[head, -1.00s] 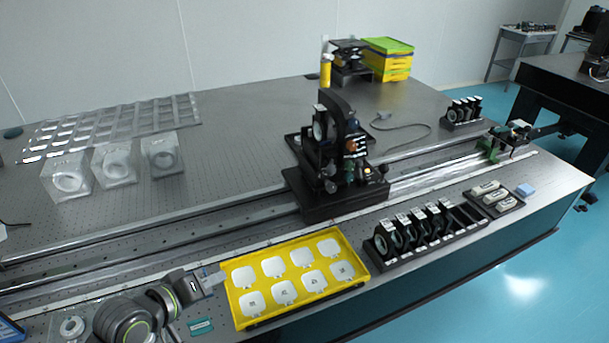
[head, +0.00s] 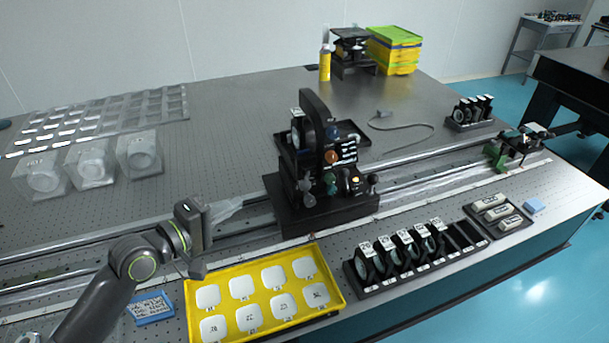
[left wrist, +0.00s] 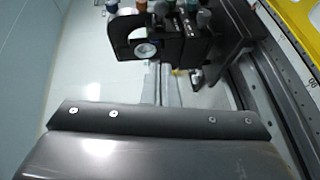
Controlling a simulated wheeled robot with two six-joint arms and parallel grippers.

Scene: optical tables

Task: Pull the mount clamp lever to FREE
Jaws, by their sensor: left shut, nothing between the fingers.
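The black optical mount (head: 312,130) stands upright on a dark carriage on the rail, mid table. It bears several coloured knobs, with an orange-red one (head: 332,157) and a green one (head: 330,179) on its near side. I cannot tell for sure which part is the clamp lever, and no FREE label is legible. My left gripper (head: 238,206) is shut and empty, left of the carriage, fingers pointing at it but apart. In the left wrist view, the mount (left wrist: 180,38) appears at the top, beyond the gripper's pale fingers (left wrist: 162,86). My right gripper is not in view.
A yellow tray (head: 190,297) of white lidded cases lies at the front. A rack of black-framed optics (head: 405,258) stands to its right. Clear boxes (head: 92,168) stand at left. A loose cable (head: 405,124) lies behind the mount.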

